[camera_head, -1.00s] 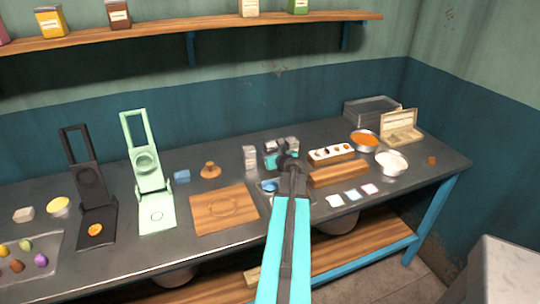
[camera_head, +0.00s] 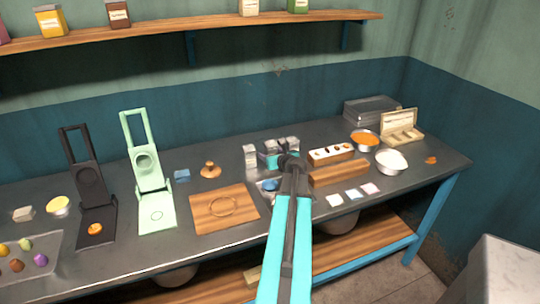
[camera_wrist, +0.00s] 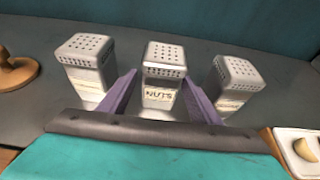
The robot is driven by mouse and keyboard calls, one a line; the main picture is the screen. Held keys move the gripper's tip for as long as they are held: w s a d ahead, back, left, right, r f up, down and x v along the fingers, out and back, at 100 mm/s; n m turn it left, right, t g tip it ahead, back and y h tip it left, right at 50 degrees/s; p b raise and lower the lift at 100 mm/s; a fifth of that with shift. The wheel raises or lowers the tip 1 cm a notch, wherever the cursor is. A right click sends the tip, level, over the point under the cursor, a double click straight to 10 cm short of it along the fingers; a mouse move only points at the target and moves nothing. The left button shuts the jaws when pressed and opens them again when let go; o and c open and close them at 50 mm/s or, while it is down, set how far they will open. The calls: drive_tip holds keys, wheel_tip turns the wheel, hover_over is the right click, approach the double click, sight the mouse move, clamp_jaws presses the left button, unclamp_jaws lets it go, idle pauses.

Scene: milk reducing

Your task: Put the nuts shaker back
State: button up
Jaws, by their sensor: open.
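The nuts shaker (camera_wrist: 162,75) is a grey metal shaker with a perforated top and a "NUTS" label. It stands upright between two similar shakers, one on the left (camera_wrist: 86,68) and one on the right (camera_wrist: 232,84). My gripper (camera_wrist: 160,98) is open, with one purple finger on each side of the nuts shaker and gaps visible beside it. In the head view my gripper (camera_head: 272,160) is low at the shaker row, and my arm hides part of that area. The left shaker shows in the head view (camera_head: 250,157).
A wooden board (camera_head: 225,210) and a wooden knobbed stamp (camera_head: 210,170) lie left of the shakers. A wooden block with a white tray (camera_head: 331,154) is close on the right. Bowls (camera_head: 391,162) stand farther right. A wall is behind the counter.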

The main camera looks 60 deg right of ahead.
drive_tip(key=shift+b+v, duration=0.75)
drive_tip(key=shift+v, duration=4.55)
